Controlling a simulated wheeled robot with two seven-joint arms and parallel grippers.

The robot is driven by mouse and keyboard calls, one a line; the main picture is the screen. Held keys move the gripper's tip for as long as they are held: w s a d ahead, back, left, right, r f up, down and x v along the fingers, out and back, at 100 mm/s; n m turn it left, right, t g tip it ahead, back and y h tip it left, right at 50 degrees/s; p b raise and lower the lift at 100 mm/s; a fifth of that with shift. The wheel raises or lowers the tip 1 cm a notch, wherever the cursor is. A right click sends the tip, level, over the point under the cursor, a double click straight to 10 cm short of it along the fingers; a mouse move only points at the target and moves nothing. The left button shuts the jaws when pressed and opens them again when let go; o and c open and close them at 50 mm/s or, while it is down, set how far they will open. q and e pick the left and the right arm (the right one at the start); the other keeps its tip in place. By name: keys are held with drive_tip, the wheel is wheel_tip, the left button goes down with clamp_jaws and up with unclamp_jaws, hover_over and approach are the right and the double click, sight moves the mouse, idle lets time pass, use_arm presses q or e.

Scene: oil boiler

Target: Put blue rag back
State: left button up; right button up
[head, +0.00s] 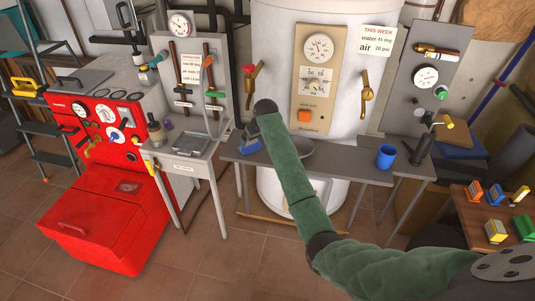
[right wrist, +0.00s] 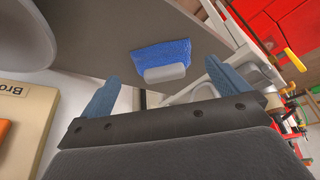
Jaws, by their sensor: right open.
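The blue rag (head: 251,146) lies on the left end of the narrow grey bench (head: 340,171) in front of the white boiler. In the right wrist view the blue rag (right wrist: 160,53) shows on the grey surface with a pale grey piece (right wrist: 166,73) along its near edge. My right gripper (head: 249,131) is just above and behind the rag in the head view, partly hidden by my forearm. In the right wrist view its two blue fingers (right wrist: 162,82) are apart, with the rag ahead between them and nothing held. My left gripper is out of view.
A small grey table (head: 190,163) is at left, beside the red machine (head: 105,125). A wooden table (head: 480,220) with small coloured blocks is at right. Valve levers hang above.

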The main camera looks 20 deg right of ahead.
drive_tip(key=s+d+b, duration=0.2)
drive_tip(key=s, duration=0.7)
drive_tip(key=s+a+f+g, duration=0.1)
drive_tip(key=s+a+f, duration=0.3)
drive_tip(key=s+f, duration=0.7)
drive_tip(key=s+a+f+g, duration=0.1)
drive_tip(key=s+a+f, duration=0.3)
drive_tip(key=s+f, duration=0.7)
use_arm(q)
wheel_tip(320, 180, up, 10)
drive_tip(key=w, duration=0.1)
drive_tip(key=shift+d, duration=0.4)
use_arm(e)
drive_tip(key=s+a+f, duration=0.1)
drive_tip(key=s+a, duration=0.1)
drive_tip(key=s, duration=0.7)
drive_tip(key=s+a+f, duration=0.1)
drive_tip(key=s+a, duration=0.1)
drive_tip(key=s, duration=0.8)
drive_tip(key=s+a+f+g, duration=0.1)
drive_tip(key=s+a, duration=0.2)
drive_tip(key=s, duration=0.6)
drive_tip(key=shift+s+f, duration=0.15)
drive_tip(key=shift+f, duration=0.15)
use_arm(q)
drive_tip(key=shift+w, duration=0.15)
